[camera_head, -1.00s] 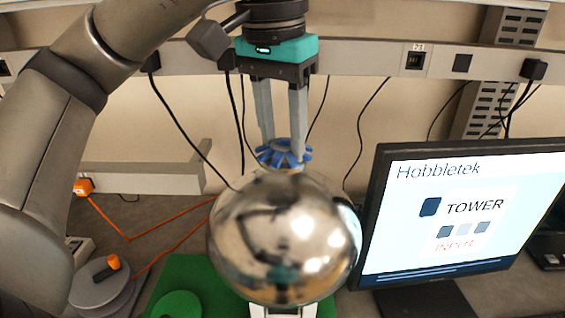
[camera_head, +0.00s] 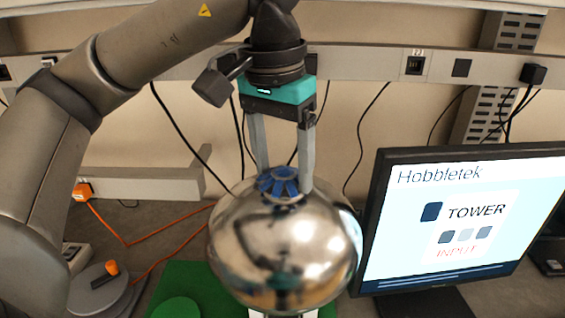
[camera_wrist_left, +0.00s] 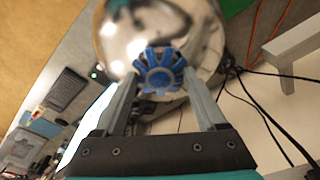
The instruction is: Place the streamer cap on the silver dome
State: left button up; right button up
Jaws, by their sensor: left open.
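The streamer cap (camera_head: 278,184), a blue ribbed disc, sits at the top of the shiny silver dome (camera_head: 285,245) and appears to rest on it. The dome is a large mirror ball. My left gripper (camera_head: 284,180) is over the top of the dome, open, with one finger on each side of the cap and gaps between. The left wrist view shows the cap (camera_wrist_left: 160,70) between the spread fingers, with the dome (camera_wrist_left: 135,30) behind it. My right gripper is not in view.
A monitor (camera_head: 465,220) stands close to the right of the dome. A green mat (camera_head: 205,285) lies below it. A grey spool (camera_head: 100,290) and an orange cable (camera_head: 150,262) are at the left. A wall rail (camera_head: 400,62) with hanging black cables runs behind.

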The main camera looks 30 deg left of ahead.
aim_at(276, 190)
pick_arm(q)
jog(key=shift+r, duration=0.2)
notch_tip(276, 190, up, 12)
jog(key=s+p, duration=0.1)
jog(key=p, duration=0.3)
jog(key=shift+s, duration=0.25)
jog(key=shift+f, duration=0.1)
